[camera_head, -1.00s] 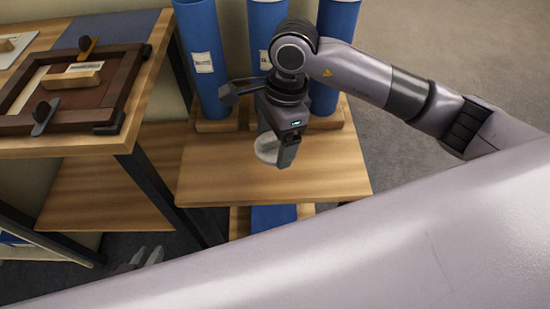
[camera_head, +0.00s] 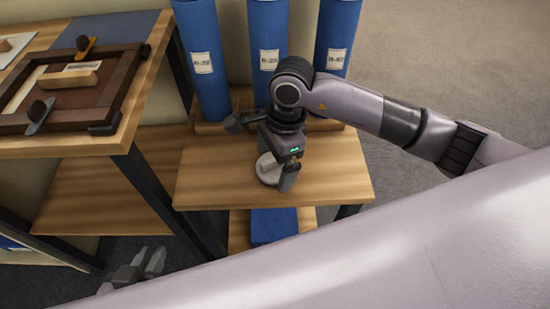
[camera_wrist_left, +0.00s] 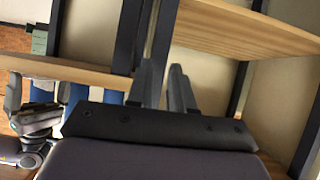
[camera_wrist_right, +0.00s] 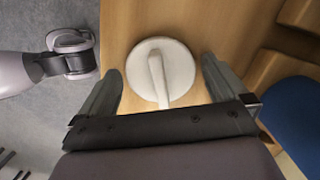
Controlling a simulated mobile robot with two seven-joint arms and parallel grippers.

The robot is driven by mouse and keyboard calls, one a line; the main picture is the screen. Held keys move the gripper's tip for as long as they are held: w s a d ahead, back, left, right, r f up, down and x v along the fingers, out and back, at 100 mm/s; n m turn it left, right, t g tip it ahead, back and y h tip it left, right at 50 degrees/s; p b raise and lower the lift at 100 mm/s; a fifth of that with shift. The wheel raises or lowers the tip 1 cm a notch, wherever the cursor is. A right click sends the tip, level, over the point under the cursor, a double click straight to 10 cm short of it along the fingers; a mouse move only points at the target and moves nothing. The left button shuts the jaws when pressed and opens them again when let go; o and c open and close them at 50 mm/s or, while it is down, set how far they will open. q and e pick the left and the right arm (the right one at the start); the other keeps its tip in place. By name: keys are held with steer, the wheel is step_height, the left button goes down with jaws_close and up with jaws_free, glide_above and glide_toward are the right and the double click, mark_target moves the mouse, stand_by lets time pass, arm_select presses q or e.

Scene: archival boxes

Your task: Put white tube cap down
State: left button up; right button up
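The white tube cap (camera_head: 268,169) is a round disc with a raised bar handle. It appears to lie flat, handle up, on the low wooden table (camera_head: 220,185), near its front middle. My right gripper (camera_head: 283,178) is over it. In the right wrist view the cap (camera_wrist_right: 178,68) shows between the widely spread fingers of the right gripper (camera_wrist_right: 160,85), with clear gaps on both sides. My left gripper (camera_head: 145,265) is low at the bottom left, away from the cap. In the left wrist view its fingers (camera_wrist_left: 165,85) are empty, with a narrow gap between them.
Blue tubes with white labels (camera_head: 203,65) stand in a row behind the cap; their tops are out of view. A higher wooden table at left holds a dark frame (camera_head: 75,90). A blue box (camera_head: 273,225) is below the low table. The table's right side is clear.

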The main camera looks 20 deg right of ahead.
arm_select(q)
steer(key=shift+r, duration=0.2)
arm_select(e)
steer(key=shift+r, duration=0.15)
steer(key=shift+r+p, duration=0.25)
steer(key=shift+p, duration=0.05)
arm_select(q)
steer(key=shift+s+a+f+y+p, duration=0.3)
steer(key=shift+s+a+f+p, duration=0.2)
steer(key=shift+a+f+p, duration=0.3)
arm_select(e)
step_height(320, 180, up, 11)
steer(key=d, duration=0.1)
steer(key=shift+d+r, duration=0.2)
steer(key=shift+d, duration=0.2)
arm_select(q)
steer(key=shift+r+n, duration=0.2)
steer(key=shift+n, duration=0.1)
arm_select(e)
steer(key=shift+w, duration=0.1)
